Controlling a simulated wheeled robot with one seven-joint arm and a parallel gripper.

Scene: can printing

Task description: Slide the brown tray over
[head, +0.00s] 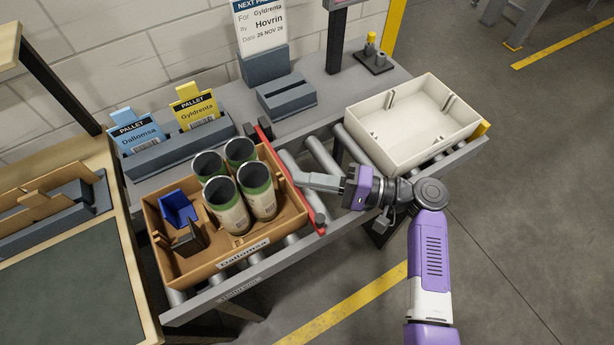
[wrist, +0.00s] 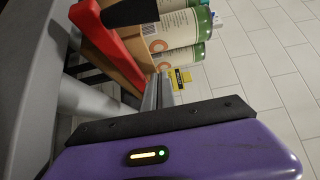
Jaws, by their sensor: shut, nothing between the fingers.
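The brown tray (head: 188,275) sits on the left part of the roller conveyor, with a "Dallomsa" label on its front wall. It holds several green-and-cream cans (head: 231,210) standing open end up, and a blue holder (head: 179,208). A red bar (head: 290,185) lies across the conveyor along the tray's right side. My gripper (head: 302,180) is shut and empty, just right of the red bar, pointing left toward the tray. In the wrist view the red bar (wrist: 115,50), the tray wall (wrist: 122,62) and cans (wrist: 178,35) show beyond the fingers.
A white tray (head: 372,137) stands at the conveyor's right end. Bare rollers (head: 322,155) lie between it and the red bar. Behind are a card holder (head: 180,147) with blue and yellow pallet cards, and a grey block (head: 287,97). A wooden-edged bench (head: 137,270) adjoins at left.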

